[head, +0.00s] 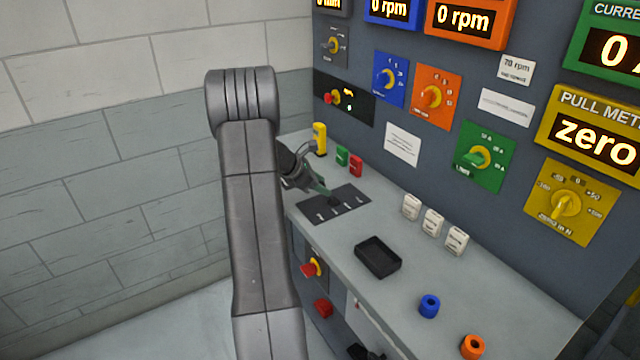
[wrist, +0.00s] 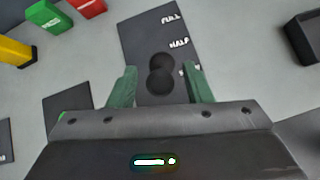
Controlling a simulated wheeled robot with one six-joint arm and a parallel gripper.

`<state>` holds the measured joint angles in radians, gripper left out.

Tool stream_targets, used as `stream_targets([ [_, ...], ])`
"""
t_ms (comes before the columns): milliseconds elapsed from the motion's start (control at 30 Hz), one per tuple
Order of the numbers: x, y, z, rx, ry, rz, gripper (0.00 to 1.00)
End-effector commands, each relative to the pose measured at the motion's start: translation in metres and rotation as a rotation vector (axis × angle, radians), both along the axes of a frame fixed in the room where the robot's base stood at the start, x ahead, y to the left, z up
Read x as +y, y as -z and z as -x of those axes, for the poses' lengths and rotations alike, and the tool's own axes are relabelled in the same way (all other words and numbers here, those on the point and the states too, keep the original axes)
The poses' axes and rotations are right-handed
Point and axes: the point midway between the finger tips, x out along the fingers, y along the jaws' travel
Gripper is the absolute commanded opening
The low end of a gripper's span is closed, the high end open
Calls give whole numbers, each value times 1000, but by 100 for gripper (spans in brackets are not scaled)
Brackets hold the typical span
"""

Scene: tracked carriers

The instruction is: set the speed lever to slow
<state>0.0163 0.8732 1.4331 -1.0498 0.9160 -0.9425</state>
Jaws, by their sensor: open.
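The speed lever shows in the wrist view as a dark round knob (wrist: 160,80) on a dark plate (wrist: 146,28). The plate carries the labels FULL and HALF and a third label mostly covered by my right finger. The knob stands beside the lower labels; its exact setting I cannot tell. My gripper (wrist: 163,72) is open, with one green finger on each side of the knob and a gap on both sides. In the head view my gripper (head: 326,191) is low over the same plate (head: 348,203), and the knob is hard to make out there.
A yellow block (head: 320,138), a green block (head: 342,155) and a red block (head: 356,166) stand behind the plate. White switches (head: 433,222) and a black tray (head: 378,257) are to the right. The instrument panel (head: 440,140) rises behind the desk.

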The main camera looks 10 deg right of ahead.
Motion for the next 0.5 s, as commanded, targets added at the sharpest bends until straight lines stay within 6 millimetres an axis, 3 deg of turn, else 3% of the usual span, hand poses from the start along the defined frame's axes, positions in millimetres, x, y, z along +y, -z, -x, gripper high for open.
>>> stream_targets([
  [200,0,0,0,0,0,0,44],
  [400,0,0,0,0,0,0,4],
  [500,0,0,0,0,0,0,0],
])
